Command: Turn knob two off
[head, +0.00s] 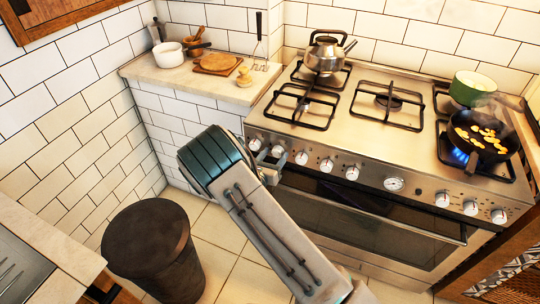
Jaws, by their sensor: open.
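A steel stove has a row of white-marked knobs along its front panel (375,180). Several knobs sit left of a round dial (394,184), among them one at the left (302,158), and three sit right of it, among them one (442,199). No numbers are readable, so I cannot tell which is knob two. A blue flame (457,155) burns under a black pan (480,133) at the right. My gripper (271,162) is open at the panel's left end, close to the leftmost knobs and partly covering them. I cannot tell whether it touches one.
A steel kettle (326,54) stands on the back left burner. A green pot (471,88) stands behind the pan. A dark bin (155,250) stands on the floor at left. A tiled counter (180,82) holds a white pot and boards. The oven handle (365,208) runs below the knobs.

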